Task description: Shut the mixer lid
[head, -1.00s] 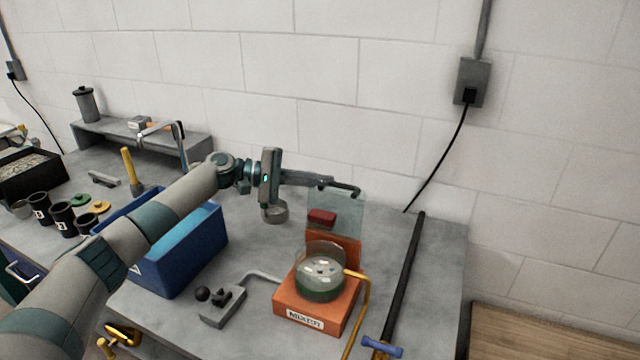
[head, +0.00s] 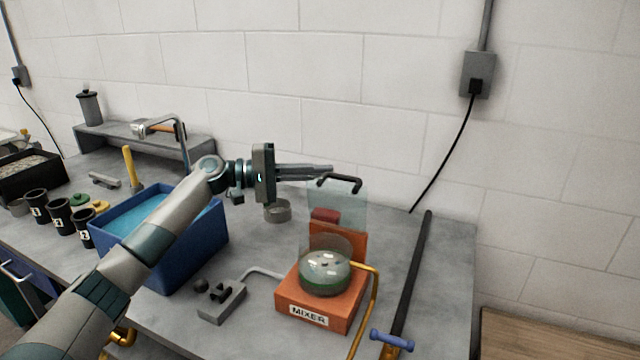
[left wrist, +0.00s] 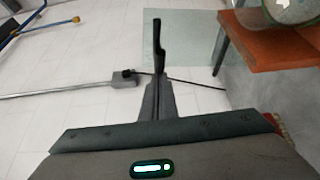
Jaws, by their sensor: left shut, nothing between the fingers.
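The mixer (head: 322,294) is an orange base with a glass bowl (head: 325,272) at the front right of the bench. Its clear lid (head: 347,208) stands raised upright at the back, with a dark handle (head: 340,179) along its top edge. My left gripper (head: 330,169) is shut and empty, close to the handle at its upper left; whether they touch is unclear. In the left wrist view, the fingers (left wrist: 157,100) point toward the dark handle (left wrist: 159,45), the clear lid (left wrist: 195,45) is beyond, and the orange mixer body (left wrist: 268,48) is at right. My right gripper is out of view.
A blue bin (head: 185,255) stands left of the mixer, under my left arm. A grey lever block (head: 221,302) is between them. A yellow pipe (head: 371,300) and a black bar (head: 412,280) are at right. A small round dish (head: 277,211) is behind.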

